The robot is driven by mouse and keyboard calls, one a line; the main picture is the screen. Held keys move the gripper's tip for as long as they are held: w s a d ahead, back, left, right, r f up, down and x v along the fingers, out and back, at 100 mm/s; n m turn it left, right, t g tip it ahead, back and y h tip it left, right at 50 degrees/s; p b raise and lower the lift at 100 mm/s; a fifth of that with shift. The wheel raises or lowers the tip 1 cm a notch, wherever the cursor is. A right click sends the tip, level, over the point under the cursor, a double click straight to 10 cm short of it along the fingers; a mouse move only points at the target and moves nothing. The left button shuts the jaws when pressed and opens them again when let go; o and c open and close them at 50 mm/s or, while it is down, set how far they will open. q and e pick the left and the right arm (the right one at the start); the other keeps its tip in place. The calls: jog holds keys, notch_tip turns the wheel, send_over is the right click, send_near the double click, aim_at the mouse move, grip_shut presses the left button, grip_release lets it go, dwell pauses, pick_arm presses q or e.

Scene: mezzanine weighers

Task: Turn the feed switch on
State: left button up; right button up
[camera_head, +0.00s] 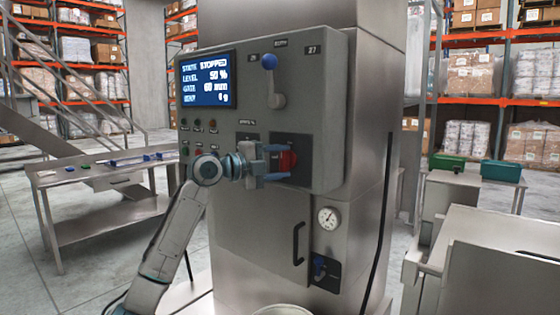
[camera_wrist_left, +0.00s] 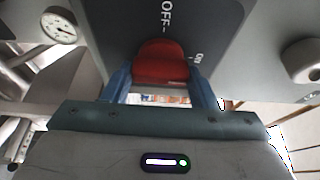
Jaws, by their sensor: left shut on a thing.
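The feed switch is a red rotary knob (camera_head: 288,159) on a dark plate on the front of the grey control box. In the left wrist view the red knob (camera_wrist_left: 161,63) sits on the plate (camera_wrist_left: 190,22) with OFF and ON marks beside it. My left gripper (camera_head: 280,161) reaches in from the left and is shut on the knob, one blue finger on each side. Its fingers (camera_wrist_left: 160,88) also flank the knob in the left wrist view. The screen (camera_head: 208,80) reads STOPPED, level 50 %, gate 60 mm. My right gripper is not in view.
A blue-knobbed lever (camera_head: 270,75) is above the switch. A door handle (camera_head: 298,243), a gauge (camera_head: 328,217) and a small blue valve (camera_head: 319,267) are below.

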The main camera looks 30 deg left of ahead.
pick_arm(q)
jog(key=shift+f, duration=0.1)
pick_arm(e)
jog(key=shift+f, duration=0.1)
pick_arm(q)
jog(key=o, duration=1)
jog(key=shift+a, duration=0.1)
jog(key=shift+s+a, duration=0.15)
jog(key=shift+s, duration=0.1)
jog(key=shift+b+v, duration=2.5)
jog(key=shift+v, duration=2.6)
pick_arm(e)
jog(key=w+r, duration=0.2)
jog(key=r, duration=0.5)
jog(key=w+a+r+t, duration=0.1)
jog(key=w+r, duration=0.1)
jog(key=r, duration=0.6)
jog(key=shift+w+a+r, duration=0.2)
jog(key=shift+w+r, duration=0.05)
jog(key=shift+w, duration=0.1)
